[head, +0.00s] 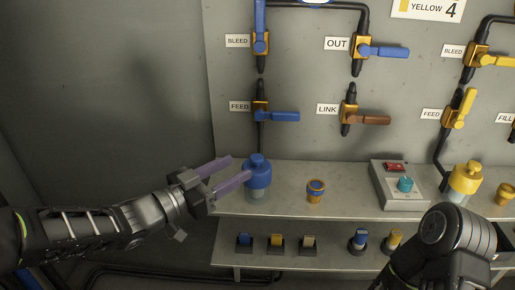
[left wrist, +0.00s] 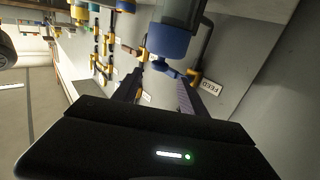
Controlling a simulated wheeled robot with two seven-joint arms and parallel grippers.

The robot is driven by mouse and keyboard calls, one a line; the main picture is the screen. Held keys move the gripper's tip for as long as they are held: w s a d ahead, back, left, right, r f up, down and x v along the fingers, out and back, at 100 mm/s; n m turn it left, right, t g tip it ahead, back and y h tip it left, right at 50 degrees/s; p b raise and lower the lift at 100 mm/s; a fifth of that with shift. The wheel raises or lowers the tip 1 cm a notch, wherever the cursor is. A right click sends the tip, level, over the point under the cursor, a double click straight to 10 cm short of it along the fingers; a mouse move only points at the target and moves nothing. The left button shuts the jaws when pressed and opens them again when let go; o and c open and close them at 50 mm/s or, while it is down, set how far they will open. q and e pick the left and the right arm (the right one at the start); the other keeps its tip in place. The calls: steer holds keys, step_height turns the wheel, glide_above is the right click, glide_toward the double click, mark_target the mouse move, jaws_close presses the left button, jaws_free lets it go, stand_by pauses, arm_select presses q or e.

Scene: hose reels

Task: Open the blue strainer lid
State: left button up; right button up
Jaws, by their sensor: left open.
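The blue strainer lid (head: 258,174) with a small knob on top sits on a pale, translucent strainer body (head: 257,196) on the shelf. In the left wrist view the lid (left wrist: 168,43) appears upside down, its knob near the gap between my fingers. My left gripper (head: 238,168) is open and empty, just left of the lid, with its fingers pointing at it. I cannot tell whether a fingertip touches the lid. My right arm shows at the lower right of the head view, but its fingers are not visible.
The upper shelf (head: 345,205) also holds an orange cup with a blue top (head: 316,190), a grey switch box (head: 402,197) and a yellow strainer (head: 464,182). A blue-handled FEED valve (head: 280,116) is above the blue lid. Small coloured pieces stand on the lower shelf.

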mark_target(252, 160)
arm_select(q)
steer(key=shift+s, duration=0.2)
steer(key=shift+w, duration=0.1)
steer(key=shift+b+x, duration=0.6)
steer(key=shift+x, duration=3.3)
steer(key=shift+c, duration=0.2)
jaws_close()
